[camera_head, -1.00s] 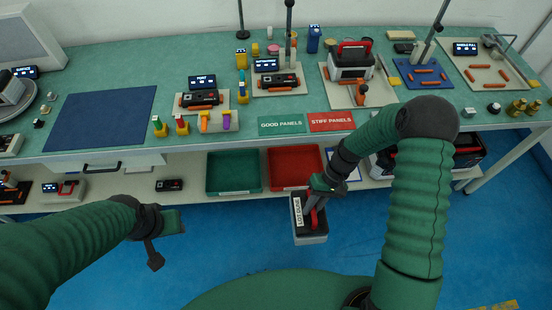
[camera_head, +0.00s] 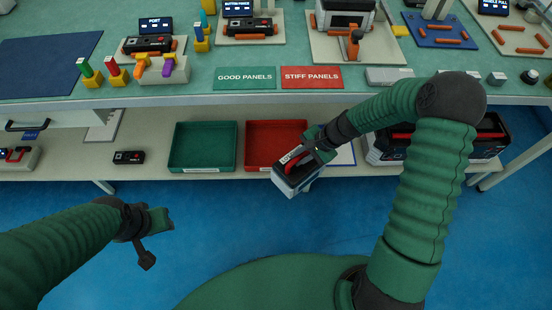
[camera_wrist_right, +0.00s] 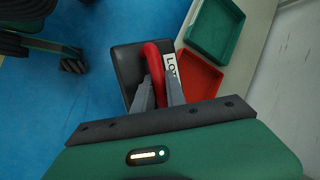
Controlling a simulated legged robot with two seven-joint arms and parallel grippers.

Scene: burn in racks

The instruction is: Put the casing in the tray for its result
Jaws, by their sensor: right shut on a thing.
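The casing (camera_head: 296,180) is a dark and pale box with a red handle and a white label. My right gripper (camera_head: 308,155) is shut on its red handle; the hold also shows in the right wrist view (camera_wrist_right: 160,92). The casing hangs tilted just in front of the red tray (camera_head: 262,125) and overlaps its front right corner in the head view. The green tray (camera_head: 203,125) is left of the red one on the lower shelf. Both trays look empty. My left gripper (camera_head: 156,238) is open and empty over the blue floor.
Signs on the bench edge read GOOD PANELS (camera_head: 245,78) above the green tray and STIFF PANELS (camera_head: 312,77) above the red one. The bench top overhangs the shelf (camera_head: 150,170). A small black device (camera_head: 129,157) lies left of the green tray. A large dark case stands at right.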

